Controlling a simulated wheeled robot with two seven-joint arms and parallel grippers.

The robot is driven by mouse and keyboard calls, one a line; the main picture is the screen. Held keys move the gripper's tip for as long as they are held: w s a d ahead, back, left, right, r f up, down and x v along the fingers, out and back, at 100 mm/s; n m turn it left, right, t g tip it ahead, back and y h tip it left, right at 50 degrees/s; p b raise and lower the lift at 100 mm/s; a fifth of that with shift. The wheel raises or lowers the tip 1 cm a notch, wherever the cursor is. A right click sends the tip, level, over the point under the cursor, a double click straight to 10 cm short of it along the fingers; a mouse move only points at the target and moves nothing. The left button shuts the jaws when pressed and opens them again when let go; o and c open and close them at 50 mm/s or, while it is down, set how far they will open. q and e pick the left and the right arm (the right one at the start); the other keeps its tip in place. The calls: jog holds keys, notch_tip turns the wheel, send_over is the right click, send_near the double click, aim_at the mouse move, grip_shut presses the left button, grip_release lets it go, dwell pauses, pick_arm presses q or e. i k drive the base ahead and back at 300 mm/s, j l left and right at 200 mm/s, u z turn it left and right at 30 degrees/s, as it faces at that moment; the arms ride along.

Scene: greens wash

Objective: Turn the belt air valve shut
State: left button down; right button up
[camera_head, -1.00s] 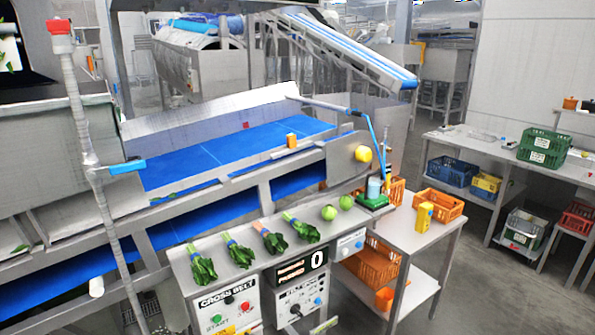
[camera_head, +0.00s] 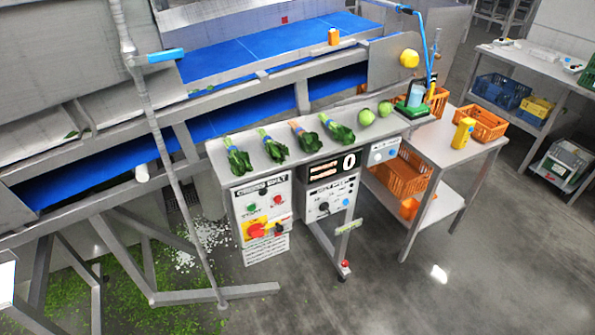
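A blue lever handle (camera_head: 165,56) sticks out to the right from a grey vertical pipe (camera_head: 158,145) at the left. It lies roughly level, across the pipe. It looks like a valve handle, but I see no readable label naming it the belt air valve. A round yellow knob (camera_head: 409,58) sits on the grey end plate of the blue belt (camera_head: 225,62). The cross belt panel (camera_head: 262,205) carries green and red buttons and a red and yellow rotary switch (camera_head: 257,230). Neither of my grippers is in view.
Several leafy bunches (camera_head: 277,148) and green round vegetables (camera_head: 366,117) lie on the narrow steel shelf above the panels. A side table (camera_head: 440,150) holds a yellow bottle (camera_head: 463,133) and orange crates (camera_head: 482,124). Green scraps (camera_head: 130,300) litter the floor at left; floor in front is open.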

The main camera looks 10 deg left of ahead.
aim_at(433, 84)
jog(key=i+l+z, duration=0.1)
jog(key=i+l, duration=0.25)
jog(key=i+l+z, duration=0.15)
jog(key=i+l, duration=0.15)
jog(key=i, duration=0.15)
jog(key=i+l+z, duration=0.1)
jog(key=i+l, duration=0.15)
jog(key=i, duration=0.2)
